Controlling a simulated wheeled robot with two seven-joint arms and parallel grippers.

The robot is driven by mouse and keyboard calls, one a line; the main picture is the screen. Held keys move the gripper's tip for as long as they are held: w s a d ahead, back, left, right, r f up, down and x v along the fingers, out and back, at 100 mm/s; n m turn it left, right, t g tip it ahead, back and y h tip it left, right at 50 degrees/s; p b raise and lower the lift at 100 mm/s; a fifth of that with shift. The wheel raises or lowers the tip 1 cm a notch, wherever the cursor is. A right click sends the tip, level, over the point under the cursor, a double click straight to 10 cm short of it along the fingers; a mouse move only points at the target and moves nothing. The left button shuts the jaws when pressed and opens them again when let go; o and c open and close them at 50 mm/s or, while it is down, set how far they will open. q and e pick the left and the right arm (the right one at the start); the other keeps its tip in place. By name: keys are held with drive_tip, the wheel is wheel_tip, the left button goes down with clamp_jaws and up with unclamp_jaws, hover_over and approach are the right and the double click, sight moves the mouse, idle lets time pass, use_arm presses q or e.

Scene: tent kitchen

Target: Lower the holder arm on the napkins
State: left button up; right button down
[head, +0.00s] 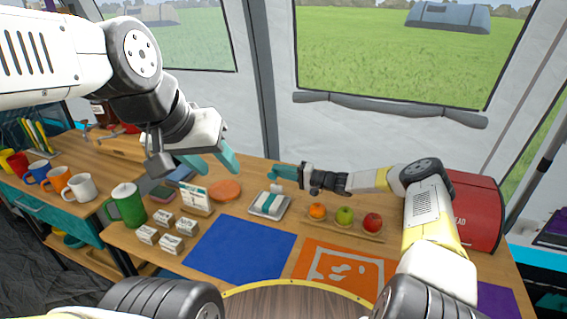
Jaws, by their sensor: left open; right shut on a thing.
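The napkin holder (284,211) is a low grey tray on the wooden counter. A stack of white and teal napkins (268,203) lies in it. My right gripper (276,177) comes in from the right with teal fingers, just above and behind the napkins. It is shut on a small pale piece (276,187), which looks like part of the holder arm. The fingers hide most of the arm, so its exact tilt cannot be told.
Left of the holder are an orange disc (226,191), a boxed card stand (195,199), several small white boxes (172,244) and a green pitcher (125,205). A fruit tray (343,228) stands right. A blue mat (240,252) lies clear in front.

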drive_tip(key=shift+s, duration=0.1)
idle(0.3)
drive_tip(key=c, duration=1.5)
unclamp_jaws()
drive_tip(key=shift+v, duration=3.9)
